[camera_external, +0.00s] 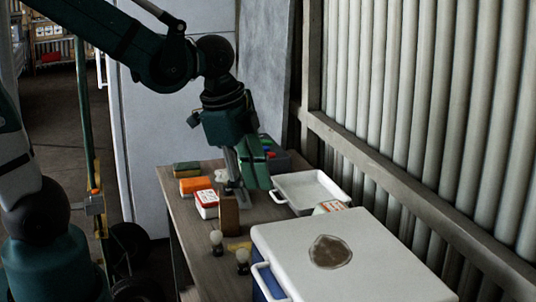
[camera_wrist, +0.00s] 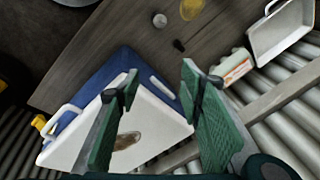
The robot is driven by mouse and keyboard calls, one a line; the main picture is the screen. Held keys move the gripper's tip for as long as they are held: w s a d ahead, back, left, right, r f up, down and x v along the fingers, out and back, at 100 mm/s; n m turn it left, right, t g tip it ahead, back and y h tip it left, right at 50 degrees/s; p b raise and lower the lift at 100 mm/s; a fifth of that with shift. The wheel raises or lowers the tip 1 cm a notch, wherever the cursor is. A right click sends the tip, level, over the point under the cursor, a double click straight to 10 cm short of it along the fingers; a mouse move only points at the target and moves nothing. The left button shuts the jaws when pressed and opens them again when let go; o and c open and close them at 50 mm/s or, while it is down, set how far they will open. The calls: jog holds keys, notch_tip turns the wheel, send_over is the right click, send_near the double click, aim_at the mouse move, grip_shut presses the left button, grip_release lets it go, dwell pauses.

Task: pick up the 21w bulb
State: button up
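Two small bulbs with pale globes stand near the front edge of the wooden table in the external view, one at the left (camera_external: 216,238) and one a little nearer (camera_external: 242,256). I cannot read which is the 21w bulb. In the wrist view a pale round bulb (camera_wrist: 159,20) shows near the top, with a small dark piece (camera_wrist: 178,45) beside it that I cannot identify. My gripper (camera_external: 246,188) hangs over the table behind the bulbs, apart from them. Its fingers (camera_wrist: 160,76) are spread and empty in the wrist view.
A white cooler (camera_external: 375,255) with a brown lid patch fills the front right. A white tray (camera_external: 299,188) and a small box (camera_external: 330,207) lie behind it. A brown block (camera_external: 228,214), a red-and-white box (camera_external: 206,203) and an orange item (camera_external: 195,186) crowd the table. A ribbed wall (camera_external: 430,110) bounds the right.

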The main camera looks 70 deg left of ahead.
aim_at(242, 247)
jog(key=a+f+m+g+b, duration=0.1)
jog(key=f, duration=0.2)
jog(key=a+f+m+b, duration=0.1)
jog(key=a+f+m, duration=0.1)
jog(key=f, duration=0.2)
jog(key=a+f+m+g+b, duration=0.1)
jog(key=a+f+m, duration=0.1)
jog(key=f, duration=0.2)
jog(key=shift+s+a+f+g, duration=0.15)
jog(key=shift+a+f+g, duration=0.05)
jog(key=shift+f+g, duration=0.1)
jog(key=shift+s+a+f+m+h, duration=0.15)
jog(key=shift+a+f+m+h, duration=0.15)
jog(key=shift+f+m, duration=0.35)
jog(key=shift+f+b, duration=0.4)
jog(key=shift+f, duration=0.85)
jog(key=shift+f, duration=0.15)
jog(key=shift+f+b, duration=0.9)
jog(key=shift+f, duration=1.6)
